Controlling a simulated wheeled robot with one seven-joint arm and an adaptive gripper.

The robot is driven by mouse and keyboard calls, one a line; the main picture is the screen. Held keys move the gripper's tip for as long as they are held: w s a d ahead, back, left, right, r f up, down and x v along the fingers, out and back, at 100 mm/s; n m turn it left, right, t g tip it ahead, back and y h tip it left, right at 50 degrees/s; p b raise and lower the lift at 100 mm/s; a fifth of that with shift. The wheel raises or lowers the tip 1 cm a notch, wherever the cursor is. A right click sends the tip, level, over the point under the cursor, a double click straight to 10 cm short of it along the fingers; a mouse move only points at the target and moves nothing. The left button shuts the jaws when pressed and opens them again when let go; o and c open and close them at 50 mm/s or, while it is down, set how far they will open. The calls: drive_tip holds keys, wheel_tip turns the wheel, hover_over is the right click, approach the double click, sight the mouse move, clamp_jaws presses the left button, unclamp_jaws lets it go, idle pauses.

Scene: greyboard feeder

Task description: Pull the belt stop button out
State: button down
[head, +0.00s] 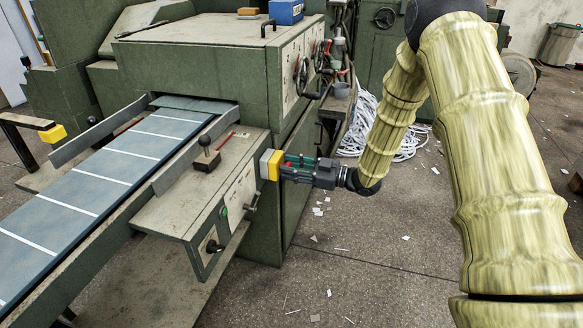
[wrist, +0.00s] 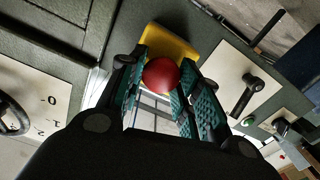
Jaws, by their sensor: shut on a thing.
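The belt stop button is a red round knob (wrist: 161,75) in front of a yellow plate (wrist: 171,45) in the wrist view. In the head view the yellow and grey button box (head: 270,165) is on the machine's side, beside the belt's end. My gripper (wrist: 160,88) has its two teal-padded fingers on either side of the red knob and is shut on it. In the head view my gripper (head: 290,170) reaches the box from the right, level, and mostly hides the knob. How far the knob stands out from its box cannot be told.
The blue belt (head: 100,175) with white stripes runs into the green machine. A control panel (head: 240,195) with a lever and buttons is just left of the box. A black handle (wrist: 245,95) is near my gripper. The floor (head: 370,260) below is mostly clear, with paper scraps.

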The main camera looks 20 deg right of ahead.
drive_tip(key=shift+s+d+p, duration=0.3)
drive_tip(key=shift+d+p, duration=0.15)
drive_tip(key=shift+d, duration=0.05)
drive_tip(key=c, duration=1.4)
unclamp_jaws()
drive_tip(key=shift+f, duration=0.1)
drive_tip(key=o, duration=0.4)
drive_tip(key=shift+d, duration=0.2)
drive_tip(key=shift+a, duration=0.25)
drive_tip(key=v, duration=1.2)
